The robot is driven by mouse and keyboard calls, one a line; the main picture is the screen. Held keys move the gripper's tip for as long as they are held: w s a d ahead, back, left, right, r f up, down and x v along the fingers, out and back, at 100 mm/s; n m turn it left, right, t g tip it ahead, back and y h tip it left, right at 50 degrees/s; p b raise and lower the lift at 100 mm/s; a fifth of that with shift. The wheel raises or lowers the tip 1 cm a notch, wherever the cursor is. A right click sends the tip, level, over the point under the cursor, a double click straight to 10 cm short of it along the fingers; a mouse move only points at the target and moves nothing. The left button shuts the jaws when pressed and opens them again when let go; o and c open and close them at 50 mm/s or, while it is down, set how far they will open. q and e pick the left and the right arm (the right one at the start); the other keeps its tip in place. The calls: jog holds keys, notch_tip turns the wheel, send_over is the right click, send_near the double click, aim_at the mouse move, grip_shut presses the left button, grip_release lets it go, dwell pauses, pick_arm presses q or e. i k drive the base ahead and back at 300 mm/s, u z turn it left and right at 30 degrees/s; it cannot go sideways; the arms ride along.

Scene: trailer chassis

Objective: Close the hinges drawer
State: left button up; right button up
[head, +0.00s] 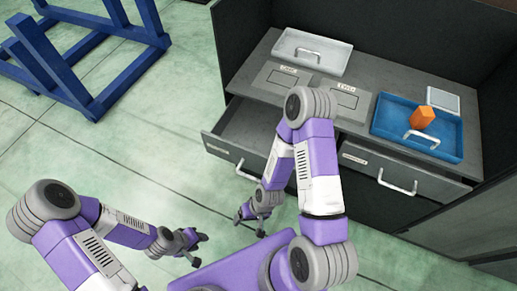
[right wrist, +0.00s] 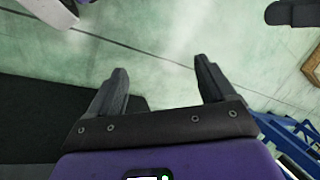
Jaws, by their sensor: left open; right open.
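The grey cabinet has a left drawer (head: 222,149) pulled out, with its inside partly visible and a pale bar handle (head: 243,170) on its front. A right drawer (head: 366,163) with a pale handle (head: 397,184) sits beside it; I cannot tell whether it is fully shut. The drawer labels are too small to read, so I cannot tell which is the hinges drawer. My right gripper (head: 250,222) is open and empty, below and in front of the left drawer's handle. It also shows in the right wrist view (right wrist: 161,68), over bare floor. My left gripper (head: 197,248) is open and empty, farther left.
On the cabinet top (head: 365,78) are a white tray (head: 330,62), a blue tray (head: 390,128) holding an orange block (head: 422,117), and a small white dish (head: 443,99). A blue frame (head: 68,68) stands at upper left. The green floor (head: 140,130) between is clear.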

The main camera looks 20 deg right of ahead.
aim_at(244, 135)
jog(key=k, duration=1.3)
jog(key=u, duration=0.8)
jog(key=i, duration=1.45)
jog(key=z, duration=0.8)
